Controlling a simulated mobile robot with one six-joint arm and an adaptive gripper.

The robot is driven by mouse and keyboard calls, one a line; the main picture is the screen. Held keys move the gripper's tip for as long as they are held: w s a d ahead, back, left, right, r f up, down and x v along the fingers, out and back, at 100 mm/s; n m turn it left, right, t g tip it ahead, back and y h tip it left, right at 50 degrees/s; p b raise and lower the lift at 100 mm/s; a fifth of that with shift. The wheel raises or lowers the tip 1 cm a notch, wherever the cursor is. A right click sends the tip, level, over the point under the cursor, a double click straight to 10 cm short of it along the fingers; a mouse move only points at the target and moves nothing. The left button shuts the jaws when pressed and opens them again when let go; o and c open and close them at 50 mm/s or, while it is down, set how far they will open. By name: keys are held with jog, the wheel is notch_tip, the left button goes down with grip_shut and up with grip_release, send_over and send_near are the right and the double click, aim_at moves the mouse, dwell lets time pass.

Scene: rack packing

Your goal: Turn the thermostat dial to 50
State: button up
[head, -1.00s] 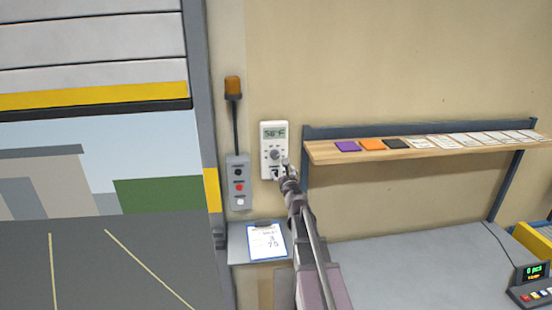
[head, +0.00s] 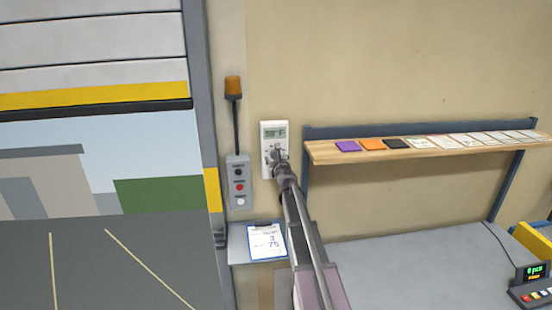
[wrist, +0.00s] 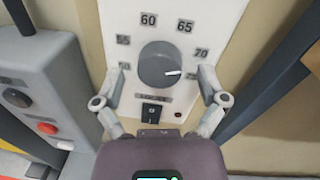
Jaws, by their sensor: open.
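The 50 label is at the dial's left, partly covered. My gripper (wrist: 162,80) is open, its two fingers apart to the lower left and lower right of the dial. I cannot tell if the fingers touch the panel.
A grey button box (head: 238,184) with an amber lamp (head: 233,86) above it is mounted just left of the thermostat. A wooden shelf (head: 325,153) with cards lies to the right. A clipboard (head: 266,241) rests below on a small ledge.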

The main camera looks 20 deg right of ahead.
dwell(0.3)
jog(key=c, duration=1.2)
jog(key=shift+o, duration=0.2)
